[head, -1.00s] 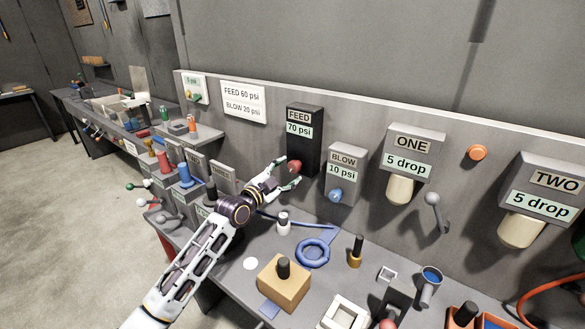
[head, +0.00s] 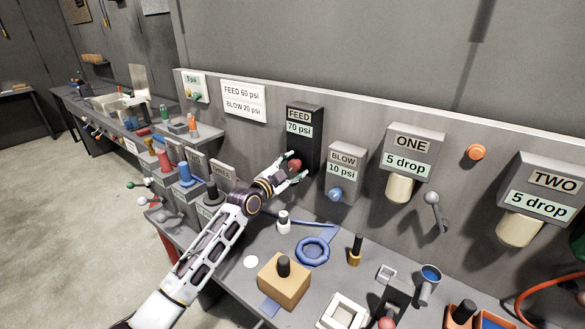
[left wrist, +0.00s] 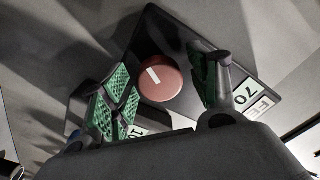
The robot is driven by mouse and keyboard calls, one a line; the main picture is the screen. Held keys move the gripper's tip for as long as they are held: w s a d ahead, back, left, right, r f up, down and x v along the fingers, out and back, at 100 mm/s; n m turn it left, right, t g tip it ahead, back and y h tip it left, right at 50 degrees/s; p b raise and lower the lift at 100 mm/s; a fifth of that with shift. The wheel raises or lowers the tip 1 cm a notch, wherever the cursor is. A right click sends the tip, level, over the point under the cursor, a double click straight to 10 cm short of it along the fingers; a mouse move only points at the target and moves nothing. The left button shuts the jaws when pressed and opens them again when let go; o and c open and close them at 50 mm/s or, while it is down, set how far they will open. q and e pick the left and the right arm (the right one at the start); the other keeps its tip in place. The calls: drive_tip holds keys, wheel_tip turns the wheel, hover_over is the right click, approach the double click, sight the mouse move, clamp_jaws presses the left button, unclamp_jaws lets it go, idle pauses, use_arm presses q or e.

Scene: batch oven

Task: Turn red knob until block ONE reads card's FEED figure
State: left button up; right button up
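The red knob (head: 295,165) sits low on the dark FEED block (head: 304,143), which reads 70 psi. In the left wrist view the knob (left wrist: 160,79) has a white mark. My left gripper (head: 287,177) is at the knob, with its green-padded fingers (left wrist: 163,92) apart on either side. Gaps show between the pads and the knob in that view. The card (head: 244,101) reads FEED 60 psi and BLOW 20 psi. Block ONE (head: 412,153) reads 5 drop. My right gripper is not in view.
The BLOW block (head: 344,172) with a blue knob (head: 335,194) stands just right of FEED and reads 10 psi. Block TWO (head: 544,190) reads 5 drop. Below, the bench holds a blue ring (head: 312,252) and a tan block (head: 284,282). A grey lever (head: 432,199) juts from the panel.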

use_arm(q)
drive_tip(key=c, duration=0.9)
drive_tip(key=shift+n, duration=0.5)
drive_tip(key=shift+f+n, duration=0.1)
drive_tip(key=shift+n, duration=2.2)
drive_tip(key=o, duration=1)
drive_tip(key=shift+a, duration=0.15)
